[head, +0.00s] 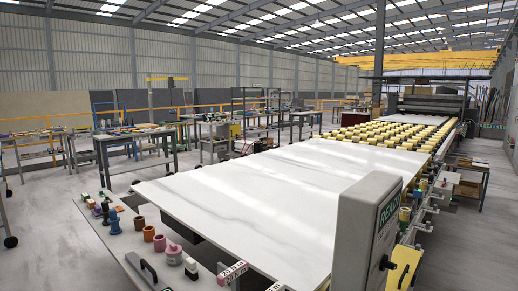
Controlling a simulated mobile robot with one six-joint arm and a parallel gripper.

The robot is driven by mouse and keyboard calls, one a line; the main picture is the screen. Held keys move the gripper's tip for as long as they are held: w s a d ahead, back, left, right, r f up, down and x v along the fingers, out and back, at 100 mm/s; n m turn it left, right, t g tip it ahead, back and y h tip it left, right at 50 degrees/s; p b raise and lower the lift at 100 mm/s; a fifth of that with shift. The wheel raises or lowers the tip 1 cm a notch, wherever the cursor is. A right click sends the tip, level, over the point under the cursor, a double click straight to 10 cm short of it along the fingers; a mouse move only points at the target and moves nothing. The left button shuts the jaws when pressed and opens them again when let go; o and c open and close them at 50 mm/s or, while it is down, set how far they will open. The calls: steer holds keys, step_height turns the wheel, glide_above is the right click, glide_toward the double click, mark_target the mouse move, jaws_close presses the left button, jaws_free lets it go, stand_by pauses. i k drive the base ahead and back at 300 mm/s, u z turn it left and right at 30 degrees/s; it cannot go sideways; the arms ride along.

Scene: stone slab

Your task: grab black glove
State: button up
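I cannot make out a black glove anywhere in the head view. Small dark items lie on the far workbenches, but they are too small to identify. My gripper is not in view, so its state does not show.
A long white slab (270,185) lies on a roller conveyor (395,136) running to the back right. A grey box (362,235) stands at front right. Workbenches (130,135) stand at left. Grey floor (40,255) is open at lower left.

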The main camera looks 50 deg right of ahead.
mark_target(257, 145)
steer(key=u, duration=0.05)
steer(key=i, duration=1.25)
